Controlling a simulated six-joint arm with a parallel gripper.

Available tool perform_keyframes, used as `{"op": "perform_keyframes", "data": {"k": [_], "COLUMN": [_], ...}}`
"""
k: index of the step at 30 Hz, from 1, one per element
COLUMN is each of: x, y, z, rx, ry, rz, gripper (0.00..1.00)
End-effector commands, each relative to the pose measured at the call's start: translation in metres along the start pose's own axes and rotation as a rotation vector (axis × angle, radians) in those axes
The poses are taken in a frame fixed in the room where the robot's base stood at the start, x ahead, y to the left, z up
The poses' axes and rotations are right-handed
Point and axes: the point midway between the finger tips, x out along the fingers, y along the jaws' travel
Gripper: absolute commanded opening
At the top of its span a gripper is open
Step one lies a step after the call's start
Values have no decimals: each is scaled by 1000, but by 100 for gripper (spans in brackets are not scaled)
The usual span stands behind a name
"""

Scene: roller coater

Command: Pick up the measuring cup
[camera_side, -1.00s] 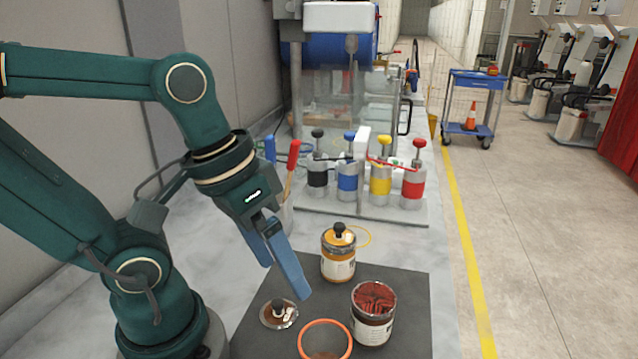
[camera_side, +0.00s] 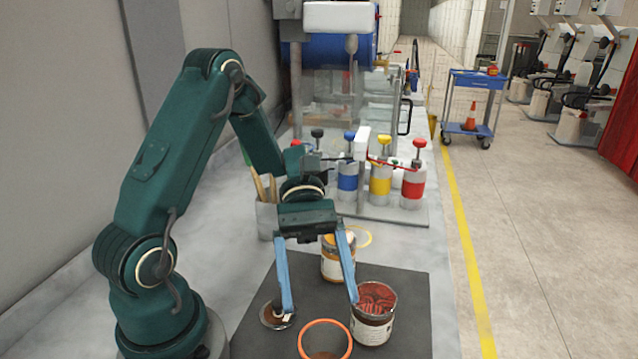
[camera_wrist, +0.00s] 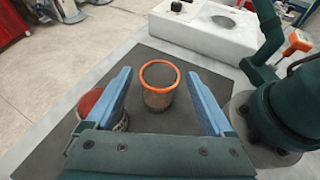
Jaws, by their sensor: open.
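The measuring cup appears to be the brownish, see-through cup (camera_side: 325,343) with an orange rim, upright on the dark mat at the bottom of the side view, cut off by the picture edge. It also shows whole in the wrist view (camera_wrist: 159,98). My gripper (camera_side: 320,304) has its blue fingers wide apart, pointing down, above and behind the cup in the side view. In the wrist view my gripper (camera_wrist: 160,74) frames the cup between its fingers, with clear gaps on both sides. It holds nothing.
A tin of red paint (camera_side: 373,318) stands just right of the cup, close to one fingertip. An orange-yellow tin (camera_side: 333,268) stands behind the fingers. A round lid (camera_side: 272,316) lies left. Several colored pump canisters (camera_side: 381,180) stand farther back. The right part of the dark mat (camera_side: 412,300) is clear.

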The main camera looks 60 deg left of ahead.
Motion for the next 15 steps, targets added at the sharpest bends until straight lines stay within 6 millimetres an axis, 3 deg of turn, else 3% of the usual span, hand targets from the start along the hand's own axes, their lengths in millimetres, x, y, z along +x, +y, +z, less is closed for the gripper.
{"op": "perform_keyframes", "data": {"k": [15], "x": [21], "y": [-3], "z": [-55], "rx": [-24], "ry": [-20], "rz": [11], "gripper": [86]}}
